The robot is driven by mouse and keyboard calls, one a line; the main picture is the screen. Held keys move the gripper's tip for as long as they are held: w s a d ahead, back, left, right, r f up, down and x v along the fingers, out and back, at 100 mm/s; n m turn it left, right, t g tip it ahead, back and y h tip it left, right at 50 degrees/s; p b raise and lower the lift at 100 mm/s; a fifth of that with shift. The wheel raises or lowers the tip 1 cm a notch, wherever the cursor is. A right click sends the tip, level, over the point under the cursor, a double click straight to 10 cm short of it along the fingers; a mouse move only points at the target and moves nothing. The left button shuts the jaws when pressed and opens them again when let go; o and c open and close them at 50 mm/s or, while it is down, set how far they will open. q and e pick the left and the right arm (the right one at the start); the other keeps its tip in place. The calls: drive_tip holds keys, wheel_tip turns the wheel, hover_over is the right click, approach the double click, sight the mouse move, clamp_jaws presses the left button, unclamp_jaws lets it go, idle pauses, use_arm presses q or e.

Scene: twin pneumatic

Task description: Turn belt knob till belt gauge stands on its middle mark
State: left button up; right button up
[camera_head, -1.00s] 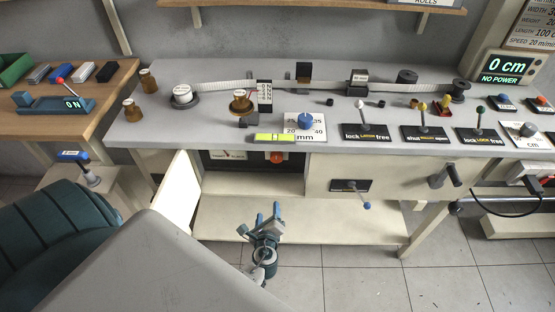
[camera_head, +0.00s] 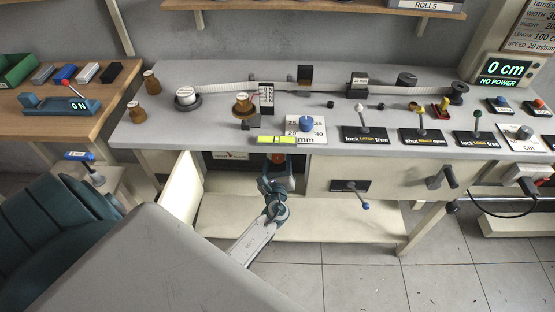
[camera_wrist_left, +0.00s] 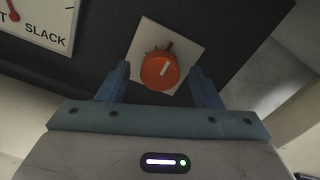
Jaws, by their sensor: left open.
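The orange belt knob (camera_wrist_left: 160,71) sits on a white square plate on a dark panel in the left wrist view, with a white line on its face. My left gripper (camera_wrist_left: 160,78) is open, its two blue fingers on either side of the knob in the picture; I cannot tell whether they touch it. My right gripper is out of view.
The white cabinet door (camera_head: 181,194) stands open left of my arm. The bench top (camera_head: 190,135) above carries a blue knob (camera_head: 306,123), levers and spools. A lever plate (camera_head: 349,186) is on the bench front to the right. The cabinet shelf (camera_head: 320,220) is clear.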

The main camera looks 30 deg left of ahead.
use_arm(q)
drive_tip(key=shift+w+a, duration=0.2)
drive_tip(key=shift+w, duration=0.15)
drive_tip(key=shift+c, duration=0.5)
drive_tip(key=c, duration=0.9)
